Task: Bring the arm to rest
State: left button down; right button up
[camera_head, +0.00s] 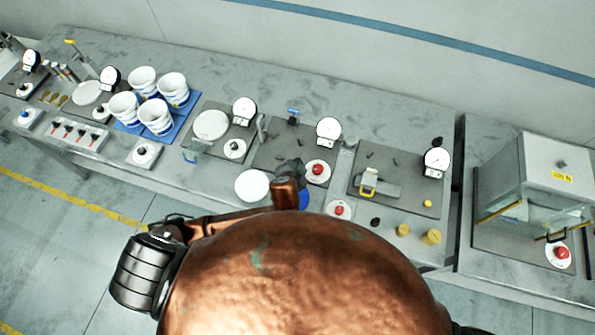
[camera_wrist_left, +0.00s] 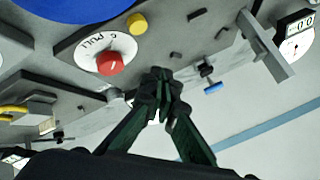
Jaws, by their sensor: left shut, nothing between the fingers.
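My left arm (camera_head: 225,218) comes in from the left, copper-coloured, and bends forward over the front of the bench. My left gripper (camera_head: 291,168) is dark and hangs over the middle station, just left of a red button (camera_head: 317,169) on a white disc. In the left wrist view its fingertips (camera_wrist_left: 158,82) meet, with nothing seen between them. A red knob (camera_wrist_left: 110,63) on a disc marked PULL lies to their left in that view, apart from them. My right gripper is not in view.
A glass-fronted box (camera_head: 555,165) stands at the right. Open floor (camera_head: 60,235) lies front left.

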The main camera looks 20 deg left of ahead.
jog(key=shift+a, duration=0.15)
